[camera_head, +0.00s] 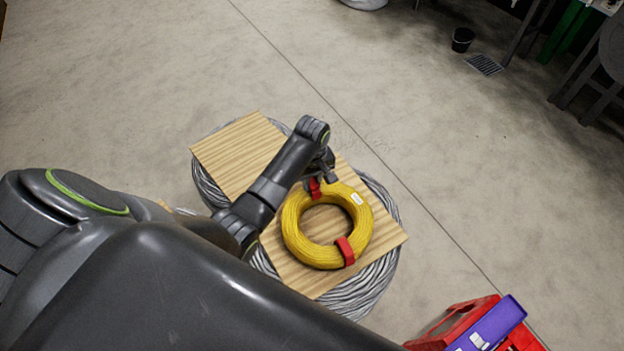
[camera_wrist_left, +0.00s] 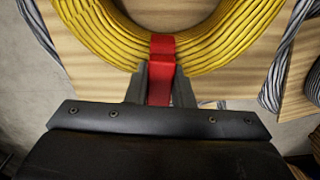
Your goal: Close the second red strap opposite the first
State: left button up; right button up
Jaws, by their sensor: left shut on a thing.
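A yellow cable coil (camera_head: 294,238) lies flat on a wooden board (camera_head: 238,150); it also shows in the left wrist view (camera_wrist_left: 110,35). One red strap (camera_head: 345,251) wraps around the coil's near side. The other red strap (camera_head: 314,188) is on the opposite, far side of the coil. My left gripper (camera_head: 323,177) is at this far strap. In the left wrist view its fingers (camera_wrist_left: 160,82) are shut on the strap's tail (camera_wrist_left: 160,92), and the strap runs up over the coil's edge. Whether the strap is fastened underneath is hidden. My right gripper is in neither view.
Grey cable coils (camera_head: 384,272) lie under the board. A red crate (camera_head: 455,318) and a purple box (camera_head: 492,327) are at the lower right. A black bin (camera_head: 462,39) stands far off. The floor around the board is mostly clear.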

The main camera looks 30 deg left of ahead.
aim_at(312, 180)
pick_arm(q)
jog(key=shift+f, duration=0.1)
dwell(0.4)
jog(key=o, duration=1.2)
jog(key=shift+c, duration=0.2)
jog(key=shift+r, duration=3.5)
